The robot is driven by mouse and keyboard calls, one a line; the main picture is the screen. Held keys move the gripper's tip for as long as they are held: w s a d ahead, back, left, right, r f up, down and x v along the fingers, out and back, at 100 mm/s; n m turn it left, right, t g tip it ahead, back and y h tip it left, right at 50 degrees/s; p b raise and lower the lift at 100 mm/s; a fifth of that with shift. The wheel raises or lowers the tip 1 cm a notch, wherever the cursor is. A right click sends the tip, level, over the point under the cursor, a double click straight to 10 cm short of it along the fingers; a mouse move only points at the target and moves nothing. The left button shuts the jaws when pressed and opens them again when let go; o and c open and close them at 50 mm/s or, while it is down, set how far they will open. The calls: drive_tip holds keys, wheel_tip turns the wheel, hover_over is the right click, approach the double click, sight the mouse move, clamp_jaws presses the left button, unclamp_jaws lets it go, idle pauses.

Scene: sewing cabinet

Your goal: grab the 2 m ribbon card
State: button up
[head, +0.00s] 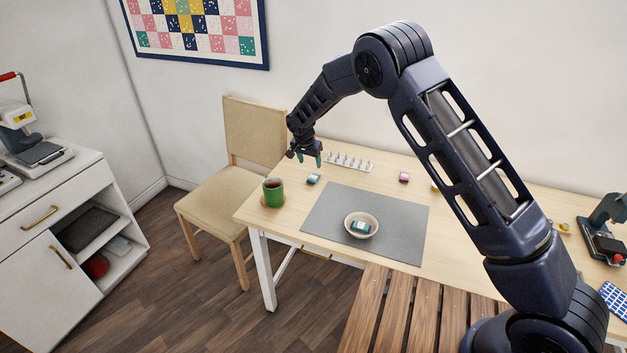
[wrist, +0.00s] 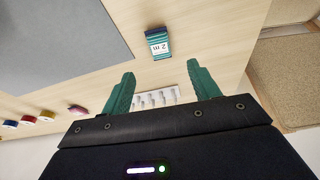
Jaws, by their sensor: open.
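The 2 m ribbon card (wrist: 158,44) lies on the wooden table in the wrist view, with teal ribbon and a white label reading "2 m". In the head view a small teal card (head: 313,179), seemingly the same one, lies left of the grey mat. My gripper (wrist: 162,72) is open and empty, its green fingers apart. In the wrist view the card shows beyond the fingertips, between their lines, and nothing touches it. In the head view my gripper (head: 309,163) hangs above the table, just behind the card.
A bowl (head: 347,224) holding another teal card stands on the grey mat (head: 405,240). A white rack (head: 349,162) of small pegs is behind the card. A pink spool-like item (head: 404,177) lies farther right.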

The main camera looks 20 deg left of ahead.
sight(313, 177)
drive_tip(key=x, duration=1)
drive_tip(key=shift+r, duration=0.1)
drive_tip(key=c, duration=1.1)
drive_tip(key=shift+o, duration=0.2)
drive_tip(key=shift+r, duration=0.1)
